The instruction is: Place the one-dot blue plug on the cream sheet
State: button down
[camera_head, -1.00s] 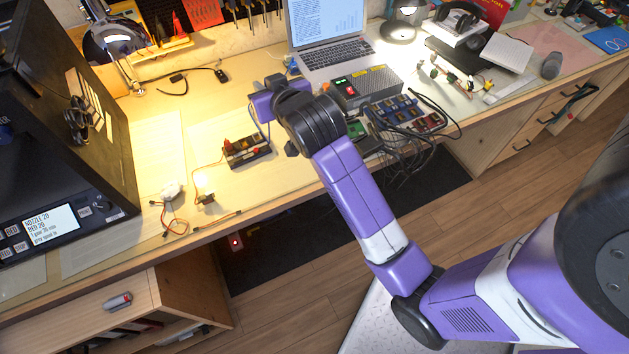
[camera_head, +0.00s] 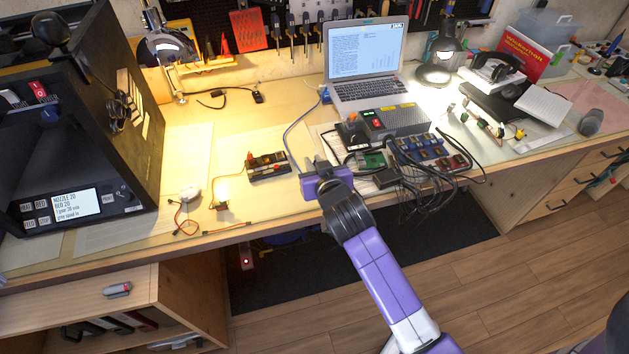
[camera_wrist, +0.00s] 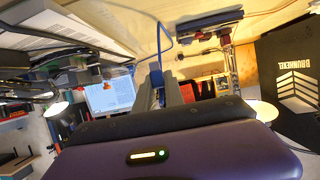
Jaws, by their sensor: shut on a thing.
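My gripper (camera_head: 322,172) is over the front part of the bench, between the small battery box and the cable cluster. In the wrist view its fingers (camera_wrist: 160,88) are close together, shut on the end of a blue cable, the blue plug. A pale cream sheet (camera_head: 232,142) lies flat on the bench left of my gripper, partly under the battery box.
The battery box (camera_head: 267,165) with a red lead stands left of my gripper. A grey switch box (camera_head: 400,120), a green board (camera_head: 372,160) and a dark block with cables (camera_head: 430,150) stand to the right. The laptop (camera_head: 366,65) is behind.

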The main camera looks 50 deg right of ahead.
jog(key=shift+f, duration=3.3)
jog(key=shift+b, duration=0.35)
jog(key=shift+f, duration=0.2)
jog(key=c, duration=1.4)
grip_release()
jog(key=shift+r, duration=0.1)
jog(key=shift+c, duration=0.2)
